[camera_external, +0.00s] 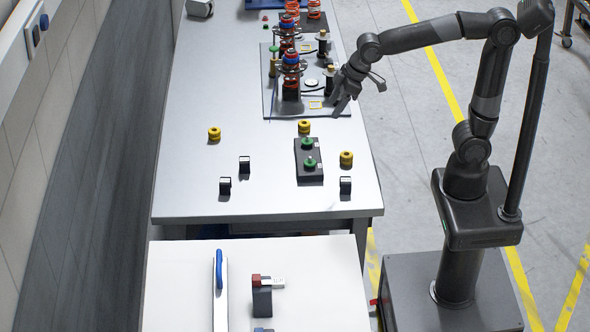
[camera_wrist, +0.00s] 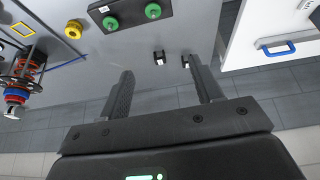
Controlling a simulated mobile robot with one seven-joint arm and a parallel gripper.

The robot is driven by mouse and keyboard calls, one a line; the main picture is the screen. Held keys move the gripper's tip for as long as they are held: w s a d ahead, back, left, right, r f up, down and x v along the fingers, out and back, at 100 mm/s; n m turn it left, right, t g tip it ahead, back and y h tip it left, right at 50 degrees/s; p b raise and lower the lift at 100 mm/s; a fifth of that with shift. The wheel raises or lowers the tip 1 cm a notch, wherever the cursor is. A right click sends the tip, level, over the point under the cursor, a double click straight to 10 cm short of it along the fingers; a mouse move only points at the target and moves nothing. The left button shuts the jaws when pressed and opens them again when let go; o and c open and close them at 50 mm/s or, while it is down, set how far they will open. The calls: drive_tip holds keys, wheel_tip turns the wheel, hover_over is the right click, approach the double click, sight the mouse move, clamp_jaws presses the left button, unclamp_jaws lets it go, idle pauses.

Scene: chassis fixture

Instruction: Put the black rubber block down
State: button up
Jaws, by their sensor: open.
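Three small black rubber blocks with pale markings stand on the grey table in the external view: one at the middle left (camera_external: 244,165), one nearer the front left (camera_external: 225,186) and one at the front right (camera_external: 346,187). Two such blocks show in the wrist view, one between the fingertips in the picture (camera_wrist: 158,57) and one beside the right fingertip (camera_wrist: 185,61). My gripper (camera_external: 350,92) is over the table's right side, near the fixture plate and away from the blocks. In the wrist view my gripper (camera_wrist: 160,70) has its fingers wide apart with nothing held.
The fixture plate (camera_external: 272,95) carries several red and blue spring units close to my gripper. A dark box with green knobs (camera_external: 310,173) and several yellow rings (camera_external: 214,134) stand on the table (camera_external: 190,195). A white bench (camera_external: 180,275) with a blue handle (camera_external: 219,268) is in front.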

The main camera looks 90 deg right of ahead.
drive_tip(key=s+f, duration=0.1)
drive_tip(key=s, duration=0.8)
drive_tip(key=s+a+f, duration=0.1)
drive_tip(key=s+f, duration=0.1)
drive_tip(key=s, duration=0.8)
drive_tip(key=shift+s+a+t, duration=0.25)
drive_tip(key=shift+t, duration=0.05)
drive_tip(key=shift+o, duration=0.4)
drive_tip(key=g, duration=0.6)
hover_over(346, 180)
wheel_tip(346, 180, down, 9)
drive_tip(key=shift+m, duration=0.4)
wheel_tip(346, 180, down, 11)
drive_tip(key=shift+d+f, duration=0.1)
